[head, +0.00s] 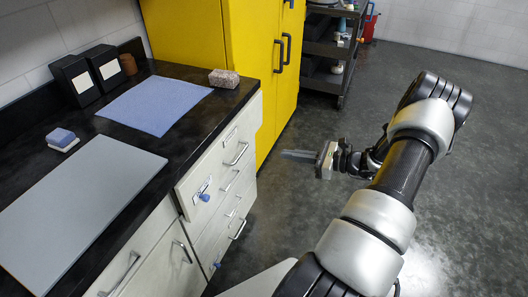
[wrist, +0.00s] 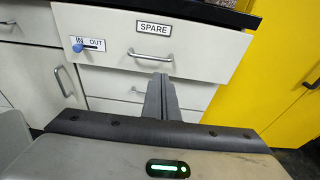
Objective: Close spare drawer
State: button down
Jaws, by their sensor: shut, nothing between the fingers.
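The spare drawer (wrist: 200,52) is the top drawer of a pale cabinet, with a "SPARE" label and a grey bar handle (wrist: 150,55) in the wrist view. In the head view its front (head: 218,160) is just under the black counter edge. It seems to stand slightly proud of the drawers below; how far is unclear. A blue knob (wrist: 78,47) sits by an "IN OUT" marking at its left. My gripper (wrist: 161,76) is shut and empty, its fingertips appearing just below the handle. In the head view my gripper (head: 283,155) is to the right of the drawer front, apart from it.
Lower drawers (wrist: 120,83) with handles are beneath. A yellow cabinet (head: 205,40) adjoins at the far end. The counter holds a blue mat (head: 155,105), a grey board (head: 75,215), a speckled block (head: 224,78) and dark boxes (head: 75,80). A dark cart (head: 330,50) stands behind; the floor right is clear.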

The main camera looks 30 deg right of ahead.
jog(key=b+x, duration=0.2)
jog(key=x, duration=1.1)
jog(key=shift+a, duration=0.2)
